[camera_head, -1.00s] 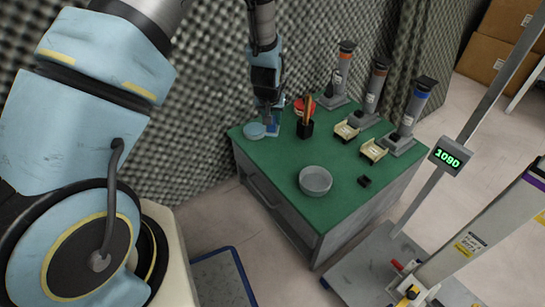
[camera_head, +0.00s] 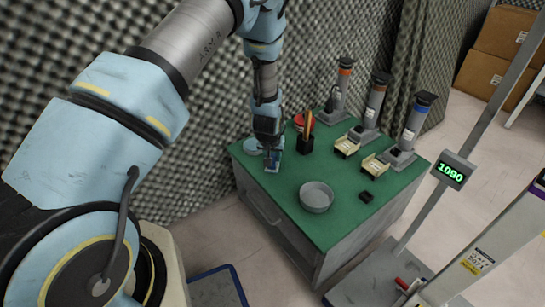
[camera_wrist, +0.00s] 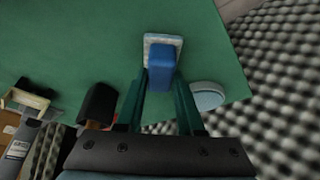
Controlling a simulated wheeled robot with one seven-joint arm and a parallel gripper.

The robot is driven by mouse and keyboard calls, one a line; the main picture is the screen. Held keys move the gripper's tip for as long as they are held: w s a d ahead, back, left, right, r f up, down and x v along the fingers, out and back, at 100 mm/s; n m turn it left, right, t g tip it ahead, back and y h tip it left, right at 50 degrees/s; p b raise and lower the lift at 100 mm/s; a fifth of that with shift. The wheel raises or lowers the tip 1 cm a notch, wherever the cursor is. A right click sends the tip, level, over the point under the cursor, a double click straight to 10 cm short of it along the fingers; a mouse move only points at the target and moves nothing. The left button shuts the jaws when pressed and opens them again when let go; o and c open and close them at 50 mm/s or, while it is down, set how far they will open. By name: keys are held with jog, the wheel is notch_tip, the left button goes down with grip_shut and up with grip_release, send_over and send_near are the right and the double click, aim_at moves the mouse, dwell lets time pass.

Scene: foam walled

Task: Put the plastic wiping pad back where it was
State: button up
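The wiping pad (camera_wrist: 161,60) has a blue block handle on a pale grey-white base. In the wrist view it lies between my fingertips. My gripper (camera_wrist: 162,82) has one finger against each side of the blue handle and looks shut on it. In the head view my gripper (camera_head: 270,146) points down at the far left part of the green table top (camera_head: 250,174), with the blue pad (camera_head: 273,161) just below it. I cannot tell whether the base touches the table.
A light blue round dish (camera_head: 252,146) is close left of the pad. A dark holder (camera_head: 305,143) with upright items stands right of it. A grey bowl (camera_head: 316,196), small black block (camera_head: 366,197), cream trays (camera_head: 375,164) and grey dispensers (camera_head: 407,130) are further right. Foam wall (camera_head: 200,150) borders the table.

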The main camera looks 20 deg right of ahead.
jog(key=o, duration=0.4)
jog(key=shift+o, duration=0.2)
jog(key=p+v, duration=0.2)
jog(key=v, duration=1)
jog(key=w+a+r+n+y, duration=0.1)
jog(key=a+r+n, duration=0.1)
jog(key=a+r, duration=0.55)
jog(key=w+a+r+n, duration=0.1)
jog(key=a+r, duration=0.3)
jog(key=a, duration=0.6)
jog(key=s+a+r+n, duration=0.1)
jog(key=s+a+r, duration=0.1)
jog(key=a, duration=0.3)
jog(key=s+a+r+g+y, duration=0.1)
jog(key=s+a+r, duration=0.2)
jog(key=a, duration=0.3)
jog(key=s+a+r+n+g, duration=0.1)
jog(key=s+a+r, duration=0.2)
jog(key=s+a, duration=0.1)
jog(key=shift+a+n, duration=0.3)
jog(key=shift+a, duration=0.5)
